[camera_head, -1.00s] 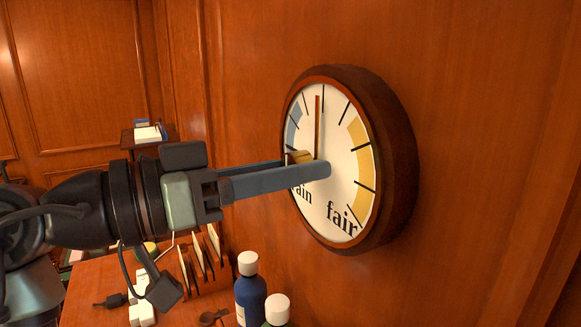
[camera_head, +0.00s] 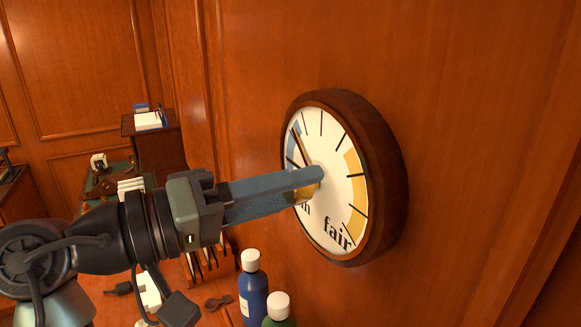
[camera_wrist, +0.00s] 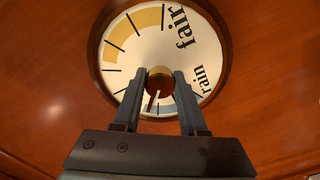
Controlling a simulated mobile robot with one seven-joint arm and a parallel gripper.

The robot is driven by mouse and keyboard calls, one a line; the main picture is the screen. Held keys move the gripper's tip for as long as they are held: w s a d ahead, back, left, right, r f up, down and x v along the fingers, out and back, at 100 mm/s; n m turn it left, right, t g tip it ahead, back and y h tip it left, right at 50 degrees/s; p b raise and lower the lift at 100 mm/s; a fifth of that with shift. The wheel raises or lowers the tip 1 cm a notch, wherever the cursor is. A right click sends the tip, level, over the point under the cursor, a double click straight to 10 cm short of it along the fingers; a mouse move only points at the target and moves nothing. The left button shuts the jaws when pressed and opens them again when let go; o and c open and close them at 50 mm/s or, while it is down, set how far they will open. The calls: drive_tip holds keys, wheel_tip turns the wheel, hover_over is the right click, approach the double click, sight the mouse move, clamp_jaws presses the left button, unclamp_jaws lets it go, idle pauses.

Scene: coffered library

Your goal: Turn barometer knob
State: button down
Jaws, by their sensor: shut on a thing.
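The round barometer (camera_head: 385,190) has a dark wooden rim and a white dial and is mounted on the panelled wall. Its dial carries a blue band at the left, a yellow band at the right and the words "rain" and "fair". My gripper (camera_head: 316,180) is shut on the knob, with a finger on either side in the wrist view (camera_wrist: 163,80). The needle (camera_head: 301,146) leans up and left, near the blue band.
Below the barometer stand a blue bottle (camera_head: 253,290) with a white cap and a green bottle (camera_head: 279,308). A rack (camera_head: 208,262) stands behind them on the desk. The wall around the barometer is clear.

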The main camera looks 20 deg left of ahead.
drive_tip(key=n+p, duration=0.5)
drive_tip(key=shift+r+p, duration=0.3)
drive_tip(key=shift+r, duration=0.1)
drive_tip(key=n+p, duration=0.3)
drive_tip(key=shift+f, duration=0.2)
drive_tip(key=shift+f+n+p, duration=0.1)
drive_tip(key=shift+n+p, duration=0.2)
drive_tip(key=shift+n, duration=0.1)
drive_tip(key=shift+c, duration=2.2)
unclamp_jaws()
drive_tip(key=shift+a, duration=0.1)
drive_tip(key=b+v, duration=0.6)
drive_tip(key=v, duration=0.7)
